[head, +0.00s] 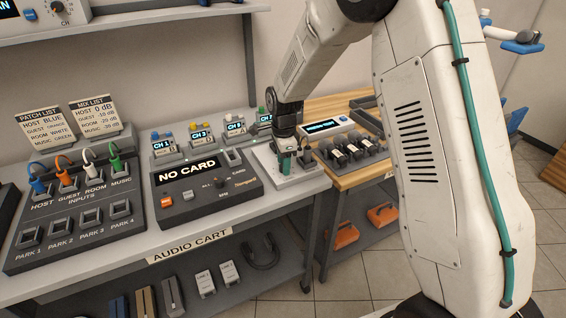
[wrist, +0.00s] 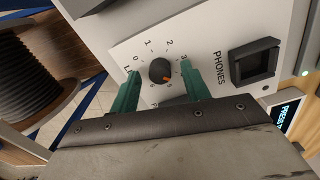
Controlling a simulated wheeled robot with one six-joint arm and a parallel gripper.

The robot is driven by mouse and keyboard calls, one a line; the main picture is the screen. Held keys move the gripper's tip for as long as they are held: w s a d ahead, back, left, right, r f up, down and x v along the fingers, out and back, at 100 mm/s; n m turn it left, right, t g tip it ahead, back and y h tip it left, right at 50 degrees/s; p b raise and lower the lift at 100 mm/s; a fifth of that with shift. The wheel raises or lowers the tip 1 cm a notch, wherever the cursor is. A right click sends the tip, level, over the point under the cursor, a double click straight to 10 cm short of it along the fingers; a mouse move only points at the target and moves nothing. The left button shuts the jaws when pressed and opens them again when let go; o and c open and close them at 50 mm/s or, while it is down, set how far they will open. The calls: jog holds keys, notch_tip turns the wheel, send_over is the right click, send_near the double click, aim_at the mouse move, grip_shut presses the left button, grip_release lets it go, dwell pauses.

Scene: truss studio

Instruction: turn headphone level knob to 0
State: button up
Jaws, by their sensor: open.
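The headphone level knob (wrist: 160,70) is a small dark round knob on a white panel marked PHONES. Its orange mark faces the lower right of the knob in the wrist view, away from the 0, which is at its upper left. My gripper (wrist: 160,68) is open, with one teal finger on each side of the knob and a gap visible to each. In the head view my gripper (head: 297,163) points down over the white panel (head: 272,163) at the cart's right end. The arm and fingers hide the knob there. Some scale numbers are partly hidden by the fingers.
A black PHONES socket (wrist: 254,63) is right of the knob in the wrist view. The dark NO CARD unit (head: 200,190) is left of the panel. A wooden table (head: 352,179) with a dark rack (head: 378,161) stands close on the right.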

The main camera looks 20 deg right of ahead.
jog(key=shift+f, duration=0.2)
jog(key=c, duration=1)
